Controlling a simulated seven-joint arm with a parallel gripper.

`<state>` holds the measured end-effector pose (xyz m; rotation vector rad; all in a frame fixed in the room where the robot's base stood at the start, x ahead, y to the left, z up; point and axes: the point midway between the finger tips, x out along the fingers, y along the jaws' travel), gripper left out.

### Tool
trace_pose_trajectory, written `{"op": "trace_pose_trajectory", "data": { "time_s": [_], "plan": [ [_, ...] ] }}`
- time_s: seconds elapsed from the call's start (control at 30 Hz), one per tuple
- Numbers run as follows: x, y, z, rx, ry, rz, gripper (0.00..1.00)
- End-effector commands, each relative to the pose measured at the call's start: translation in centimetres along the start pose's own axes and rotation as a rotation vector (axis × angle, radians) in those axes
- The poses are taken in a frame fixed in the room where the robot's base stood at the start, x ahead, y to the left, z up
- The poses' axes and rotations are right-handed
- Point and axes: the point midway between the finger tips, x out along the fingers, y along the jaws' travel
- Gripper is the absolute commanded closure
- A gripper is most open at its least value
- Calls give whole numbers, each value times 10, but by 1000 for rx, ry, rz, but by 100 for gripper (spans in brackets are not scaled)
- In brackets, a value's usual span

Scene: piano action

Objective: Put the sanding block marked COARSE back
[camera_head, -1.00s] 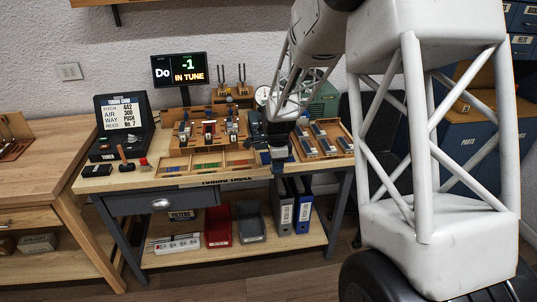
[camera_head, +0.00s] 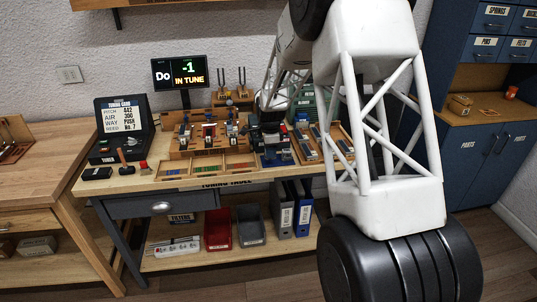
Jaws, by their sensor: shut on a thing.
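My gripper (camera_head: 270,150) points down over the right part of the tuning table (camera_head: 230,183). It is between the wooden rack of small parts and the wooden tray (camera_head: 338,158) of grey-topped blocks at the right. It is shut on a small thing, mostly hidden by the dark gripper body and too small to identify. No COARSE marking can be read anywhere. Several grey-topped blocks (camera_head: 310,149) lie in the right tray, partly behind my arm.
The rack (camera_head: 178,148) with red and blue parts stands left of my gripper. A shallow tray of colored strips (camera_head: 205,168) lies in front. A tuner screen (camera_head: 180,70) and forks (camera_head: 232,80) stand behind. A mallet (camera_head: 124,160) and black case (camera_head: 97,173) are at left.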

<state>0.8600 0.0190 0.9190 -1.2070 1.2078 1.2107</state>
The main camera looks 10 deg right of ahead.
Motion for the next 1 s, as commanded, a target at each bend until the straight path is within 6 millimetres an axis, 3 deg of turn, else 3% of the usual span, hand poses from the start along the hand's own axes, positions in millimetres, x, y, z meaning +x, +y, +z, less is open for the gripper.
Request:
{"op": "trace_pose_trajectory", "data": {
  "time_s": [0.33, 0.77, 1.0],
  "plan": [
    [3, -31, 1, 0, 0, 0, 99],
    [4, -32, 1, 0, 0, 0, 99],
    [24, -32, 1, 0, 0, 1, 99]
  ]
}}
